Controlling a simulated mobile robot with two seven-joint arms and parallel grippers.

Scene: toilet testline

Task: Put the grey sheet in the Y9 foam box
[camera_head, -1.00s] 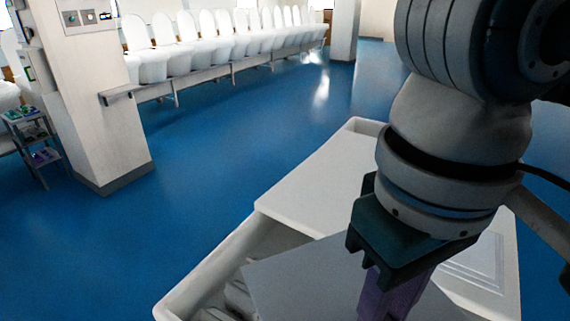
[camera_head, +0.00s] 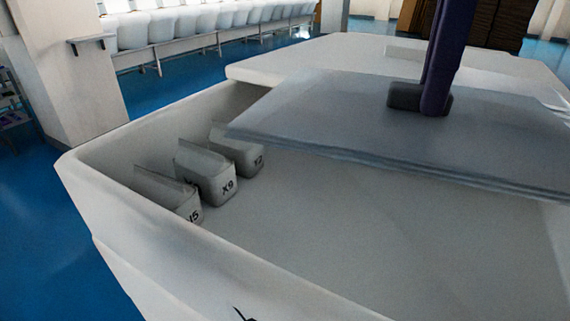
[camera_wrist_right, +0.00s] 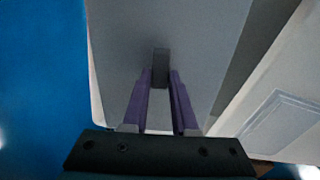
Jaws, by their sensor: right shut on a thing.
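The grey sheet (camera_head: 340,112) is a wide flat panel with a dark block-shaped handle (camera_head: 405,96) on top. My right gripper (camera_head: 435,98) has purple fingers, shut on this handle. The right wrist view shows the fingers (camera_wrist_right: 160,82) on either side of the dark handle, with the sheet (camera_wrist_right: 200,30) beyond. The sheet lies flat over the right, far part of a large white foam box (camera_head: 110,150). I cannot tell whether it touches the box. My left gripper is not in view.
Several pale blocks stand along the inside left of the box; one reads like "X9" (camera_head: 212,178). A white lid-like panel (camera_head: 330,58) lies at the back. A row of white toilets (camera_head: 180,28) and a pillar (camera_head: 60,70) stand behind. Blue floor lies left.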

